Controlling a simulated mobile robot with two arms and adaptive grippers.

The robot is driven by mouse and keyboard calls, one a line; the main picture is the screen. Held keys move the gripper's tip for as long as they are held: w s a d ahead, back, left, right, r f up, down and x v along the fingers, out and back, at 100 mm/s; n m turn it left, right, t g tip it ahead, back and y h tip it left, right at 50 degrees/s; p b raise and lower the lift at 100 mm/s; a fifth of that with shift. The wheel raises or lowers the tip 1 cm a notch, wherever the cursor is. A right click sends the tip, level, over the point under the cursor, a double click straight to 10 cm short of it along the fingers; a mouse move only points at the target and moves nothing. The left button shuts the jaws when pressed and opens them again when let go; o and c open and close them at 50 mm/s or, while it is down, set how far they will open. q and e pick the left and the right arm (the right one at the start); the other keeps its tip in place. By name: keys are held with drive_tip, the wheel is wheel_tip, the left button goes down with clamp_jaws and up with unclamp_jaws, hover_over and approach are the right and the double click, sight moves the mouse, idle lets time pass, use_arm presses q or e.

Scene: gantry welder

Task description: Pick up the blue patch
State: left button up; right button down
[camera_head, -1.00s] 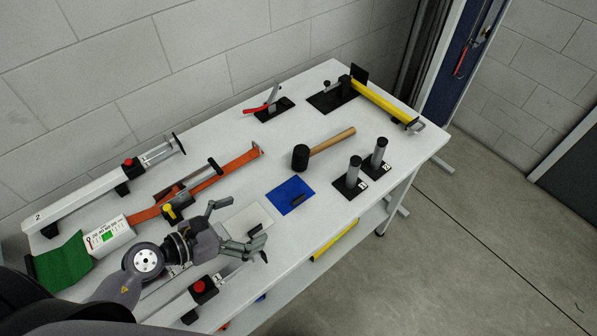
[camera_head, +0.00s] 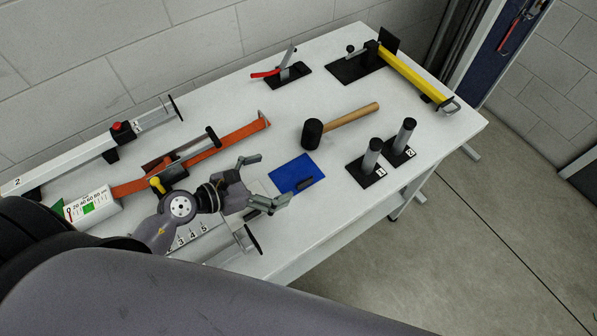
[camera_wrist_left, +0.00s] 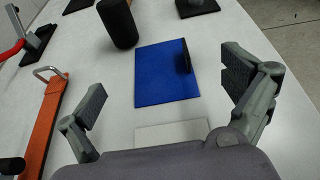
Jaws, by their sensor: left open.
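The blue patch (camera_head: 294,174) is a flat blue rectangle lying on the white table, with a small black handle (camera_head: 305,183) near one edge. In the left wrist view the blue patch (camera_wrist_left: 164,76) lies ahead of my fingers, and its black handle stands at its right edge. My left gripper (camera_head: 266,181) is open and empty, with its fingers spread toward the patch's near side and apart from it. Its two fingers also show in the left wrist view (camera_wrist_left: 166,98), on either side of the patch. My right gripper is not in view.
A mallet (camera_head: 338,124) lies just beyond the patch. Two dark cylinders on black bases (camera_head: 371,155) stand to its right. An orange clamp (camera_head: 220,157) lies left of my gripper. A white patch (camera_wrist_left: 172,132) lies nearer. A yellow bar (camera_head: 412,74) is at the far right.

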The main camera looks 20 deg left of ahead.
sight(300, 173)
use_arm(q)
drive_tip(key=x, duration=0.3)
drive_tip(key=shift+w+d+p, duration=0.2)
drive_tip(key=shift+d+p, duration=0.05)
drive_tip(key=shift+p, duration=0.05)
drive_tip(key=shift+w+d+f, duration=0.2)
drive_tip(key=shift+w+d, duration=0.05)
drive_tip(key=shift+w, duration=0.25)
drive_tip(key=p+x, duration=0.1)
drive_tip(key=x, duration=0.3)
drive_tip(key=shift+w+f, duration=0.15)
drive_tip(key=shift+w, duration=0.05)
drive_tip(key=shift+c, duration=0.5)
clamp_jaws()
